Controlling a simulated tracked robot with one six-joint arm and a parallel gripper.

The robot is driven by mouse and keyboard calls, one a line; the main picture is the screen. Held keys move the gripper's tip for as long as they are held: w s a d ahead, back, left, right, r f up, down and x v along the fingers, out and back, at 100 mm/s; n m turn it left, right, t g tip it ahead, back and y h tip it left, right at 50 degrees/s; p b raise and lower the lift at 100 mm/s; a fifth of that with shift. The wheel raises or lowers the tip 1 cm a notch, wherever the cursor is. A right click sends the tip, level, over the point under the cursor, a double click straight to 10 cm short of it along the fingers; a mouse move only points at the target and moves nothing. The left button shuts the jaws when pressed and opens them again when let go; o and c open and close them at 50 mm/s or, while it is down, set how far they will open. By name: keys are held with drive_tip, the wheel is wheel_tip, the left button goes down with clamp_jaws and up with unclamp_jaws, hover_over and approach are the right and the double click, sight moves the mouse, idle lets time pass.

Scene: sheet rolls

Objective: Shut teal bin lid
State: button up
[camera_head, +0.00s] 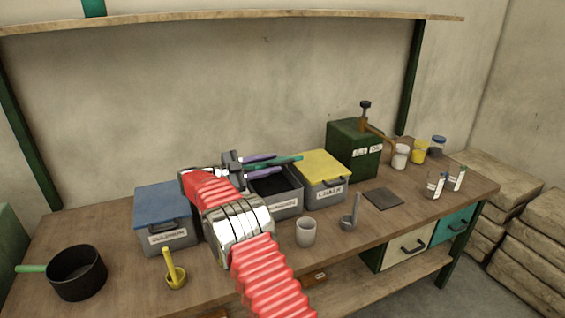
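The teal lid (289,160) shows as a thin strip, nearly edge-on, above the middle grey bin (285,209). This bin's dark inside is visible, so the lid stands raised off the rim. My gripper (262,166) is at the lid, with one purple-tipped finger above the teal strip and the other below it. The fingers are apart and look open; whether either touches the lid is unclear. My red arm and silver wrist hide the bin's left side and part of the lid. The bin's label is partly hidden.
A blue-lidded bin (163,202) stands left and a yellow-lidded bin (322,167) right, both shut. A green box (352,150) stands behind right.

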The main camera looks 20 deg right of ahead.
drive_tip(key=shift+a, duration=2)
drive_tip(key=shift+c, duration=0.2)
